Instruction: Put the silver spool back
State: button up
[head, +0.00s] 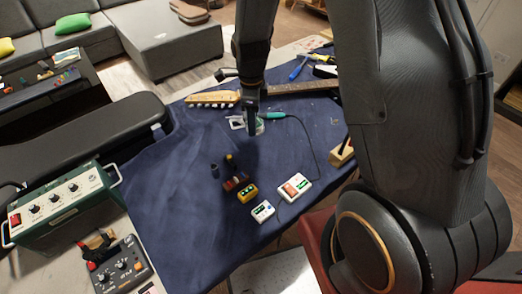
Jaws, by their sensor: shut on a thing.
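My gripper (252,128) points down over the blue mat, right of a small white square item (237,122). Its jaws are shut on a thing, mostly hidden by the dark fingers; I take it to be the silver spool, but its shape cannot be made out. A pale round item shows just right of the fingertips, and I cannot tell whether it is held or lies behind. A small dark rack with red and dark pieces (236,182) stands on the mat below the gripper in the picture. I cannot tell if it holds spools.
A yellow box (247,193) and two white boxes (295,187) (262,211) lie near the rack. A teal-handled tool (273,116) with a cable is close right of my gripper. A guitar neck (285,90) lies behind. The mat's left part (165,185) is clear.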

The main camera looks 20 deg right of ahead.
aim_at(260, 132)
jog(key=shift+s+d+n, duration=0.6)
jog(key=shift+s+d, duration=0.15)
jog(key=shift+s, duration=0.2)
notch_tip(260, 132, down, 5)
jog(key=shift+s+d+f+p, duration=0.1)
jog(key=shift+s+p, duration=0.05)
jog(key=shift+p, duration=0.6)
jog(key=shift+f+p, duration=0.7)
jog(key=shift+f, duration=1.65)
jog(key=shift+f, duration=0.1)
jog(key=o, duration=1.1)
